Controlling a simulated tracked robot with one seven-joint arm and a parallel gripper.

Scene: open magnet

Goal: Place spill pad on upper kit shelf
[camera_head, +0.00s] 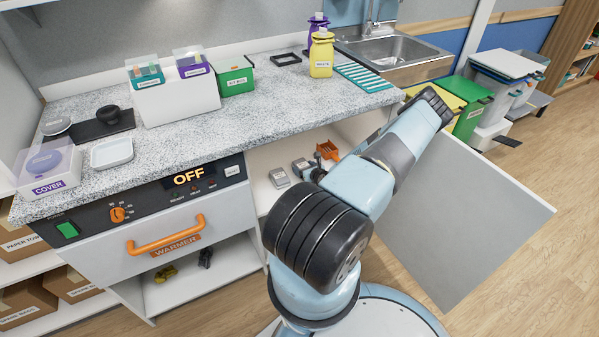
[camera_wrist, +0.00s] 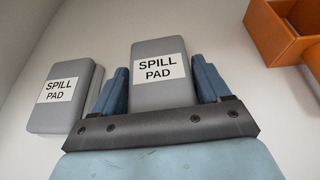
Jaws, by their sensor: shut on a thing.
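A grey spill pad with a white label (camera_wrist: 160,70) sits between the two blue fingers of my gripper (camera_wrist: 163,84) in the wrist view. The gripper is shut on it from both sides. A second grey spill pad (camera_wrist: 62,97) lies to the left, apart from the gripper; another grey edge shows beside it. In the head view, a grey pad (camera_head: 279,178) lies on the white shelf (camera_head: 262,158) under the counter, left of my gripper (camera_head: 302,166). Whether the held pad touches the shelf cannot be told.
An orange open bin (camera_wrist: 275,35) stands to the right of the held pad, also visible in the head view (camera_head: 327,150). An open grey door (camera_head: 465,215) hangs right of my arm. The speckled counter (camera_head: 200,135) is above the shelf, with the warmer (camera_head: 165,225) to the left.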

